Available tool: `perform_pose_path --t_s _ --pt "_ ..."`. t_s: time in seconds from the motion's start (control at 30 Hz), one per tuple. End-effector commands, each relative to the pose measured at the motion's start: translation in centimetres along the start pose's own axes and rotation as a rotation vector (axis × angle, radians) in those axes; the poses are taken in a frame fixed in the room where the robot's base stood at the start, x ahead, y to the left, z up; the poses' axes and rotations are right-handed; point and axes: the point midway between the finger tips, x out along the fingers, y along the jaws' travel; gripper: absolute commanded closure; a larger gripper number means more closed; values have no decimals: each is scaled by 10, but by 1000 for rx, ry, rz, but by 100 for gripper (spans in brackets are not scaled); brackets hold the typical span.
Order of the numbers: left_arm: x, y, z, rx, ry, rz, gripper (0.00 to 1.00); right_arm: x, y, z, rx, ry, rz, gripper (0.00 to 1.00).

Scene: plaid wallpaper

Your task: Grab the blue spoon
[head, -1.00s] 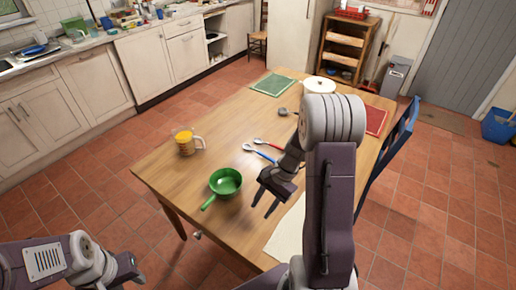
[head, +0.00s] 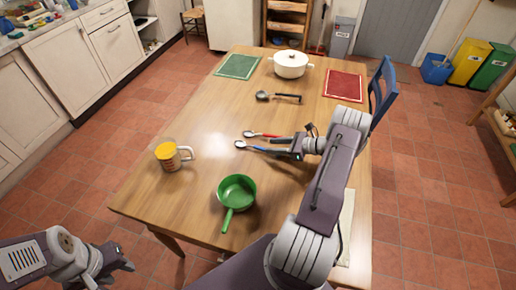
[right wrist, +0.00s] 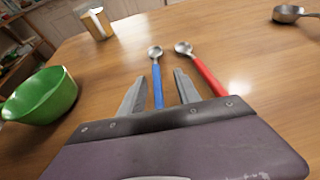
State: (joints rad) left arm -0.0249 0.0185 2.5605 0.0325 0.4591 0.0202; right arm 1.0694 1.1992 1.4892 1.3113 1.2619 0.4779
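The blue spoon (head: 258,148) lies on the wooden table with its metal bowl pointing left in the head view. In the right wrist view the blue spoon (right wrist: 157,82) has its handle between the two fingers of my right gripper (right wrist: 157,90). The fingers are open, with a gap on each side of the handle. The handle's near end is hidden by the gripper body. A red spoon (head: 262,134) lies just beyond it, and in the wrist view the red spoon (right wrist: 207,75) is outside the right finger. My left gripper (head: 122,262) is off the table at lower left, its fingers unclear.
A green pan (head: 237,190) and a mug of orange content (head: 170,157) stand on the table (head: 200,205). A dark ladle (head: 278,97), white pot (head: 290,65), green mat (head: 238,67) and red mat (head: 344,85) are farther back. A blue chair (head: 381,90) stands at the right edge.

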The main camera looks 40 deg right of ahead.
Motion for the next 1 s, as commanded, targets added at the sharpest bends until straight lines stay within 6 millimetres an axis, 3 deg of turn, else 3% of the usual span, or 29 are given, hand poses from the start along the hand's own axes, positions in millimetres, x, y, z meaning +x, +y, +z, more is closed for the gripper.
perform_pose_path --t_s 0.17,0.43,0.7,0.87,1.0 --pt "-1 0 0 0 0 0 60 14 1 0 -2 2 1 61" --pt "-4 0 -1 0 0 0 60 57 9 -3 -3 2 3 61" --pt "-4 0 -1 0 0 0 60 63 8 -3 -3 3 1 61" --pt "-4 0 -1 0 0 0 60 63 8 -3 -3 3 1 100" --pt "-4 0 -1 0 0 0 60 63 8 -3 -3 3 1 100"
